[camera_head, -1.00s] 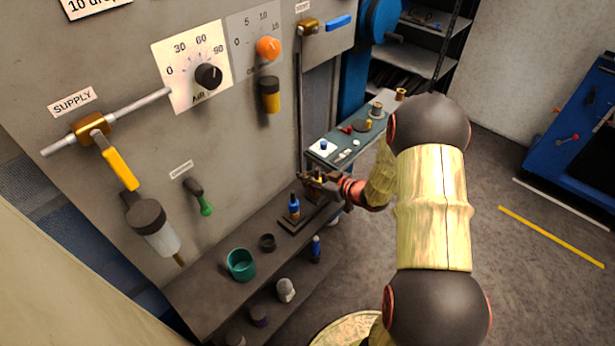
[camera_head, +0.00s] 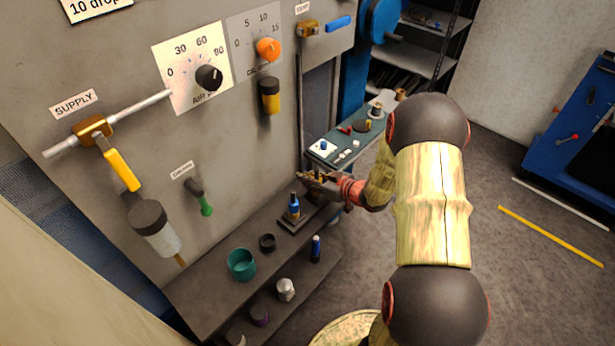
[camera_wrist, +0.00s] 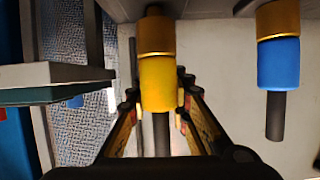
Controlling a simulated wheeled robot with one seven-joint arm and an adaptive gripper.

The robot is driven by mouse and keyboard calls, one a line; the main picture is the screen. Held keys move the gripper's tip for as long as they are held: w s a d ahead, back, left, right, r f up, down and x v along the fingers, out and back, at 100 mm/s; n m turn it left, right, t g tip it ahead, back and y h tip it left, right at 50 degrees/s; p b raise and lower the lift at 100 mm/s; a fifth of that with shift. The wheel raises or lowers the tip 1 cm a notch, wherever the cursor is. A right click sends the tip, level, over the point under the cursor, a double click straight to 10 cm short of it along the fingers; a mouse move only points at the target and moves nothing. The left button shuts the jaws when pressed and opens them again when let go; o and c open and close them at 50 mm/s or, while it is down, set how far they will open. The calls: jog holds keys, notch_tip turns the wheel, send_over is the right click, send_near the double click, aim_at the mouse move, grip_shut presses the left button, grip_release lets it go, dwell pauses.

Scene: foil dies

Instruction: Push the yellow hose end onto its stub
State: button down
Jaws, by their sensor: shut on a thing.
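The yellow hose end (camera_wrist: 158,84) is a short yellow sleeve with a dark hose (camera_wrist: 161,135) running from it. My gripper (camera_wrist: 158,102) has a finger on each side of the sleeve and is shut on it. The yellow sleeve lines up with a brass stub (camera_wrist: 155,36), and I see no clear gap between them. I cannot tell how far it sits on the stub. In the head view my gripper (camera_head: 320,178) is at the far end of the shelf and mostly hides the yellow end.
A blue hose end (camera_wrist: 278,63) stands beside the yellow one, against its own brass part; it also shows in the head view (camera_head: 294,208). A teal cup (camera_head: 241,264) and a dark ring (camera_head: 267,242) stand on the shelf. A side bench (camera_head: 335,148) holds small parts.

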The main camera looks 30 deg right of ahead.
jog(key=shift+f+b, duration=0.35)
jog(key=shift+f, duration=0.25)
dwell(0.3)
jog(key=c, duration=1.5)
grip_release()
jog(key=shift+c, duration=0.2)
jog(key=v, duration=1.2)
jog(key=shift+f, duration=0.1)
